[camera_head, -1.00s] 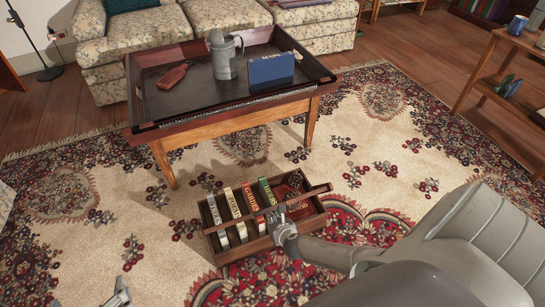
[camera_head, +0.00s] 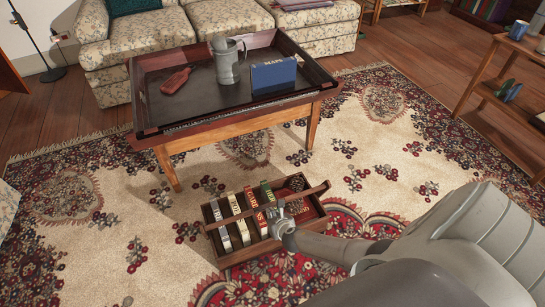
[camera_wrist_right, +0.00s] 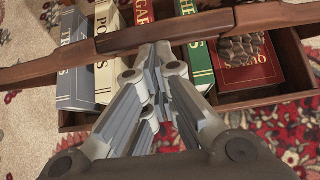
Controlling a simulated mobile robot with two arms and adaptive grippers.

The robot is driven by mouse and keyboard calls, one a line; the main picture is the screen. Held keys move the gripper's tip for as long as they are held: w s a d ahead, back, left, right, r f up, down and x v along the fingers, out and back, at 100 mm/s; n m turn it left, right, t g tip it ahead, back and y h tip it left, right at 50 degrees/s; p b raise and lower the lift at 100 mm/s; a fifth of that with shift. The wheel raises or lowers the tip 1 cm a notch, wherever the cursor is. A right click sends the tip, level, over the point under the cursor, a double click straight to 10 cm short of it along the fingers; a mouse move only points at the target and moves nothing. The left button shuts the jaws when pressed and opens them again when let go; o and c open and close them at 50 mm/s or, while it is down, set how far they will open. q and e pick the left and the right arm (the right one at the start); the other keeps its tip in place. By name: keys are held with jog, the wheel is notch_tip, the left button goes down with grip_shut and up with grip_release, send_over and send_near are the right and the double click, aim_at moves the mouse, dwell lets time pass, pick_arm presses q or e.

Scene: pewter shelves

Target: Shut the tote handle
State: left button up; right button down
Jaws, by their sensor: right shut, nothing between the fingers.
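The tote is a brown wooden box (camera_head: 240,256) on the rug, with a long wooden handle bar (camera_head: 314,190) raised over its books. In the right wrist view the handle (camera_wrist_right: 90,47) crosses above the books from side to side. My right gripper (camera_head: 276,208) is at the middle of the handle, on the near side. Its fingers (camera_wrist_right: 155,55) are shut and empty, with their tips at the bar's lower edge; I cannot tell whether they touch. The handle's end pivots are not clear. Only a tip of my left gripper (camera_head: 126,302) shows at the bottom edge.
Several upright books (camera_wrist_right: 78,85), a red book (camera_wrist_right: 245,68) and a brown pinecone-like object (camera_wrist_right: 241,46) are in the tote. A tray-topped table (camera_head: 200,131) stands behind it, with a grey pitcher (camera_head: 227,68) and a blue box (camera_head: 273,77). Rug lies clear left of the tote.

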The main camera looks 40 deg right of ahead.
aim_at(267, 204)
jog(key=w, duration=0.1)
jog(key=w+r+p, duration=0.1)
jog(key=w, duration=0.1)
jog(key=w+d+r, duration=0.1)
jog(key=shift+w+r, duration=0.25)
jog(key=shift+w, duration=0.1)
jog(key=shift+w+d+r, duration=0.1)
jog(key=shift+w+d, duration=0.1)
jog(key=shift+w, duration=0.35)
jog(key=shift+w+d+r, duration=0.1)
jog(key=shift+w+d, duration=0.05)
jog(key=shift+w, duration=0.4)
jog(key=shift+s, duration=0.1)
